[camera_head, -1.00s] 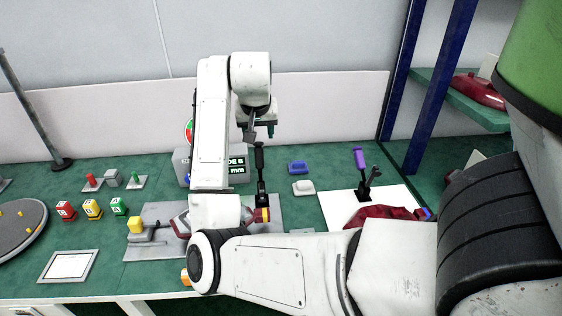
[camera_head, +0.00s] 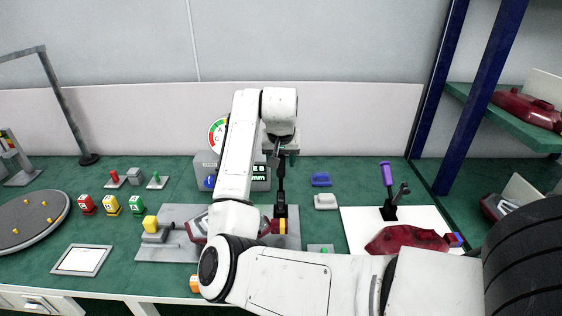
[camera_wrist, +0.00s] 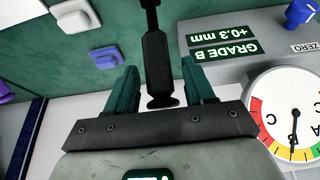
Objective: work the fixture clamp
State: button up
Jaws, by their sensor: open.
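The fixture clamp (camera_head: 281,208) has an upright black handle and stands on the right part of a grey fixture plate (camera_head: 172,213). A red tail lamp (camera_head: 196,230) lies on the plate, mostly hidden behind my arm. My gripper (camera_head: 282,158) is above the clamp, at the top of its handle. In the wrist view the black handle (camera_wrist: 157,68) stands between the two green fingers of my gripper (camera_wrist: 159,72). The fingers are open, with gaps visible on both sides of the handle.
A gauge box (camera_head: 207,168) with a dial stands behind my arm; its display (camera_wrist: 224,43) reads GRADE B, +0.3 mm.

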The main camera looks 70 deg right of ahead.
jog(key=shift+w+d+f, duration=0.1)
jog(key=shift+d+f, duration=0.05)
jog(key=shift+f, duration=0.25)
grip_shut()
dwell(0.4)
